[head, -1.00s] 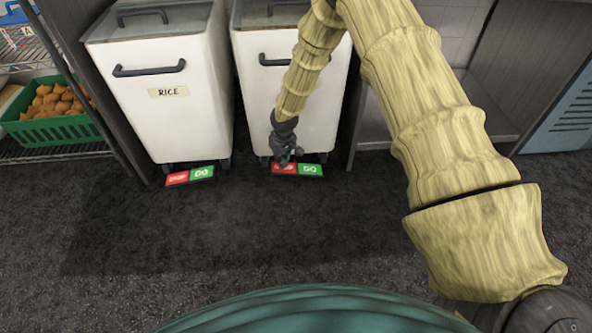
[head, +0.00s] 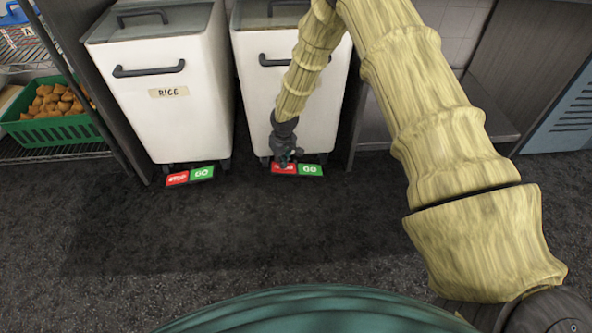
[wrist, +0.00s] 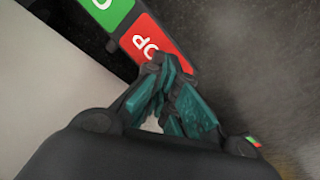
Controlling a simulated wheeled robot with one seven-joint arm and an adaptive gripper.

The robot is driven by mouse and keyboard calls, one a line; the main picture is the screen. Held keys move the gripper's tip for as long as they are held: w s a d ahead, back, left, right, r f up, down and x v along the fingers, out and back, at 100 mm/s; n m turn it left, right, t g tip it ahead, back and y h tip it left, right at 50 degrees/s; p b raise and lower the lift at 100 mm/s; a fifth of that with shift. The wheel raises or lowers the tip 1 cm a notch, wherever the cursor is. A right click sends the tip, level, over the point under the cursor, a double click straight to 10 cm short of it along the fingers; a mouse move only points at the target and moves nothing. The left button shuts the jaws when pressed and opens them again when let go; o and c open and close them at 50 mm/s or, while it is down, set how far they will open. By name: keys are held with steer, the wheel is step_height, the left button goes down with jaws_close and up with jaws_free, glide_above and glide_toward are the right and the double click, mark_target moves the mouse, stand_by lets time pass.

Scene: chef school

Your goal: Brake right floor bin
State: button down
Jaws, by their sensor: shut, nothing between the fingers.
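The right floor bin (head: 322,112) is a white wheeled bin with a dark handle, partly hidden behind my arm. At its foot is a pedal with a red STOP half (head: 277,169) and a green GO half (head: 310,170). My gripper (head: 284,162) is shut and empty, pointing down at the red half and covering part of its lettering. In the wrist view the closed fingertips (wrist: 158,68) overlap the edge of the red half (wrist: 163,45), with the green half (wrist: 107,10) beyond. I cannot tell whether the fingertips touch the pedal.
The left bin (head: 170,115), labelled RICE, stands beside it with its own red and green pedal (head: 190,176). A green crate of brown food (head: 55,133) sits on a wire shelf at left. The dark floor (head: 200,245) in front is clear.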

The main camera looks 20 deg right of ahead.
steer(key=shift+f+b, duration=0.3)
steer(key=shift+f, duration=1.3)
stand_by(1.4)
steer(key=shift+r+p, duration=3.3)
steer(key=shift+r, duration=0.25)
steer(key=shift+f, duration=0.1)
